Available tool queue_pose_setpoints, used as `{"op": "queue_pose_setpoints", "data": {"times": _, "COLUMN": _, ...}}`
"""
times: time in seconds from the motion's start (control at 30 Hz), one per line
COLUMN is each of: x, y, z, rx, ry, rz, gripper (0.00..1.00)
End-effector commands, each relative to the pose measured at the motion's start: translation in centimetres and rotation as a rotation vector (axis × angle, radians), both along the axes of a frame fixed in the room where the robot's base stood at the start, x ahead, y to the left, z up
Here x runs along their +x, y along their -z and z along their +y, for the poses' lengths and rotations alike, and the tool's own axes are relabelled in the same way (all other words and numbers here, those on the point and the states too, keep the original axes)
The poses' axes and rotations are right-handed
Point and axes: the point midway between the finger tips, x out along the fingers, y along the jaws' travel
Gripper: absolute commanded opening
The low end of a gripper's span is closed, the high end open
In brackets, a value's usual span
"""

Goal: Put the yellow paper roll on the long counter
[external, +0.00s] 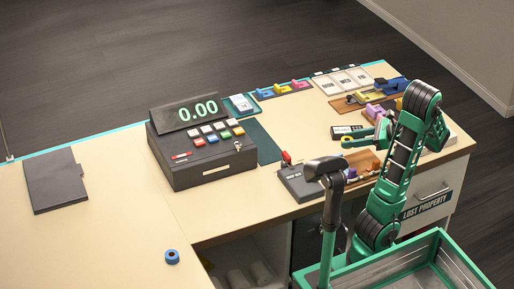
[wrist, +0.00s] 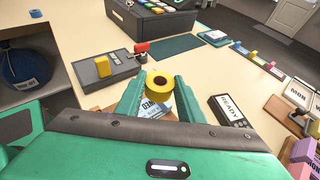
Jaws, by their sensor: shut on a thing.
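The yellow paper roll (wrist: 161,96) is pinched between the two green fingertips of my gripper (wrist: 160,88) in the wrist view, its round hole facing up. In the external view the roll (external: 346,142) shows small at the tip of my gripper (external: 350,141), over the right part of the counter. I cannot tell how high it is above the surface. The long pale counter (external: 115,240) runs across the external view, with a wide bare area at the left. It also shows in the wrist view (wrist: 82,58).
A cash register (external: 200,140) stands mid-counter. A blue roll (external: 172,257) and a dark flat panel (external: 55,181) lie at the left. A grey device with a red lever (wrist: 110,67), a READY sign (wrist: 230,110) and colored stamps are near my gripper. The left counter has free room.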

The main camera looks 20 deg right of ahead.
Motion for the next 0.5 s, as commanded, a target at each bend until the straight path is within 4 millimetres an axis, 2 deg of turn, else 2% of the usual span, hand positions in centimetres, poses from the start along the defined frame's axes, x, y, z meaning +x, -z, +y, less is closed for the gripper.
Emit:
{"op": "queue_pose_setpoints", "data": {"times": 0.2, "x": 3.7, "y": 0.2, "z": 5.3, "rx": 0.001, "ry": -0.171, "rz": -0.001, "gripper": 0.13}}
{"op": "queue_pose_setpoints", "data": {"times": 0.37, "x": 5.9, "y": 0.2, "z": 9.8, "rx": 0.001, "ry": -0.287, "rz": 0.0, "gripper": 0.13}}
{"op": "queue_pose_setpoints", "data": {"times": 0.5, "x": 7.5, "y": 0.0, "z": 14.1, "rx": 0.001, "ry": -0.386, "rz": -0.001, "gripper": 0.13}}
